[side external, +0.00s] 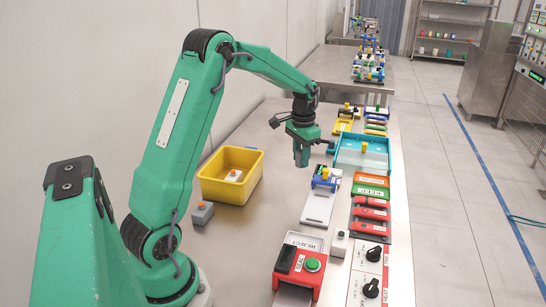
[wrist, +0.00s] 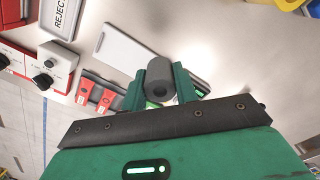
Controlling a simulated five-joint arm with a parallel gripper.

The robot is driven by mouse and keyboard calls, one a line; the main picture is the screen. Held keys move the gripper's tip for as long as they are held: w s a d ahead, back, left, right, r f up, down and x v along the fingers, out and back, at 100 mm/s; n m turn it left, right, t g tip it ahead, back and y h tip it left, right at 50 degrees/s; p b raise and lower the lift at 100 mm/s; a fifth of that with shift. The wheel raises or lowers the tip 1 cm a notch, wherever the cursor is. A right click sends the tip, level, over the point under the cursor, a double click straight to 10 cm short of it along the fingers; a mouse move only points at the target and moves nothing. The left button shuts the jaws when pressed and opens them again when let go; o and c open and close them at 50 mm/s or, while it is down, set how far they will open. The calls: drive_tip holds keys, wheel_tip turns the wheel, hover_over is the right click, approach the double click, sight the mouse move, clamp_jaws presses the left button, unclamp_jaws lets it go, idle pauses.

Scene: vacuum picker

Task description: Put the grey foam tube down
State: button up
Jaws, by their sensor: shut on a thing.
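The grey foam tube (wrist: 158,70) is a short dark grey cylinder with a hole in its end. It shows in the wrist view between the two green fingers of my gripper (wrist: 161,88), which is shut on it. In the side external view my gripper (side external: 301,157) points down above the steel table (side external: 262,228), apart from it, between the yellow bin and the blue tray. I cannot make out the tube in that view.
A yellow bin (side external: 212,189) with a small block inside stands left of my gripper, a small grey block (side external: 203,213) beside it. A blue tray (side external: 345,154), a white board (side external: 319,206), red modules (side external: 372,214) and a control box (side external: 301,262) line the right side. Bare table lies below my gripper.

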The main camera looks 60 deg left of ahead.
drive_tip(key=w+a+f, duration=0.1)
drive_tip(key=w+a, duration=0.3)
drive_tip(key=a, duration=0.2)
drive_tip(key=shift+m, duration=0.3)
hover_over(280, 170)
wheel_tip(280, 170, down, 7)
drive_tip(key=shift+a+f, duration=0.1)
drive_tip(key=shift+f, duration=1.95)
drive_tip(key=shift+f, duration=0.15)
drive_tip(key=o, duration=0.9)
drive_tip(key=shift+o, duration=0.2)
